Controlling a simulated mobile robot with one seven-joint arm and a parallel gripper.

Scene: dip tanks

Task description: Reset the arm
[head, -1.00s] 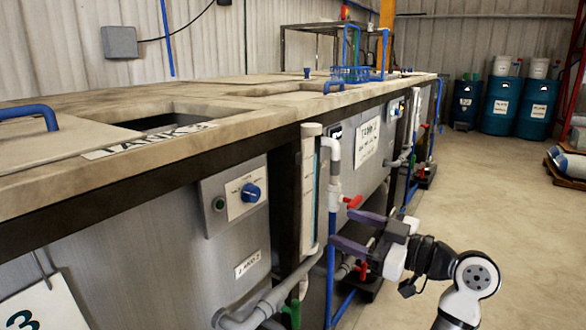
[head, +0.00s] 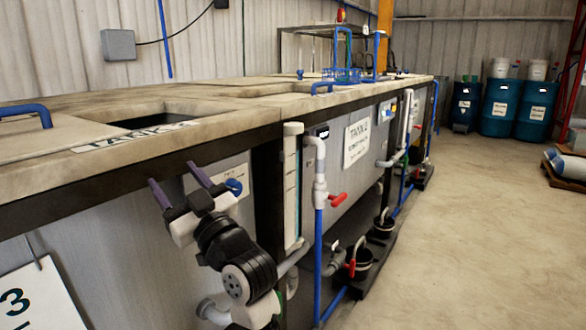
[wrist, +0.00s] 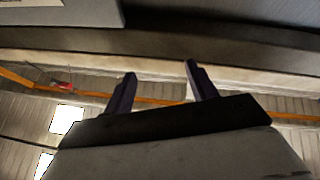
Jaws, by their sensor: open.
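My gripper (head: 180,188) is in the lower left of the head view, in front of the tank's steel front and just below the counter edge. Its two purple fingers point up and to the left, spread apart with nothing between them. It partly covers a control panel with a blue knob (head: 234,187). In the wrist view, both fingers (wrist: 160,90) show apart and empty, with the dark counter edge and a pale wall beyond them.
The tank counter (head: 220,115) runs along the left, with a blue wire basket (head: 341,76) on top. Pipes with a red valve handle (head: 338,198) stand right of my arm. Blue drums (head: 501,107) stand at the back right.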

